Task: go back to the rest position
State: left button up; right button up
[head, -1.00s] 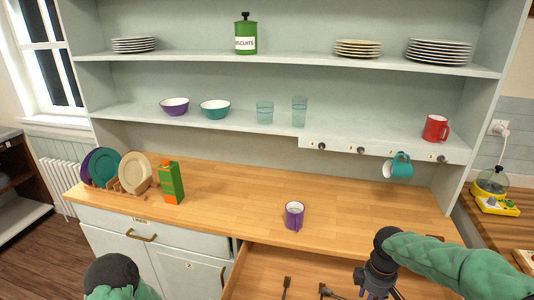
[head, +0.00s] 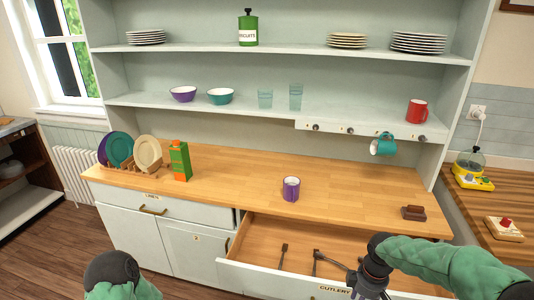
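My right arm comes in from the right, and its dark gripper (head: 370,282) points down in front of the open cutlery drawer (head: 262,236). Its fingers are cut off or too dark to tell whether they are open. Of my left arm only a dark joint and green sleeve show at the bottom left; its gripper is out of view. In the drawer lie a dark utensil (head: 283,257) and another one (head: 316,262), partly near my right gripper. A purple mug (head: 291,189) stands upright on the wooden counter (head: 235,180) behind the drawer.
A green and orange carton (head: 180,161) stands beside a rack of plates (head: 148,152). A brown block (head: 413,212) lies at the counter's right. A teal mug (head: 383,144) hangs from a hook; a red mug (head: 417,111) stands above. The drawer juts out in front.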

jog(key=s+a+f+m+y+b, duration=0.1)
jog(key=s+a+f+m, duration=0.3)
jog(key=f, duration=0.6)
jog(key=s+a+f+m+y+b, duration=0.1)
jog(key=s+a+f+m+b, duration=0.1)
jog(key=s+a+f+m, duration=0.2)
jog(key=s+a+f+m+y+b, duration=0.1)
jog(key=s+a+f+m, duration=0.3)
jog(key=s+a+f, duration=0.5)
notch_tip(320, 180, down, 8)
jog(key=shift+s+r+m+t+b, duration=0.15)
jog(key=shift+s+m+t+b, duration=0.05)
jog(key=shift+m+t+b, duration=0.15)
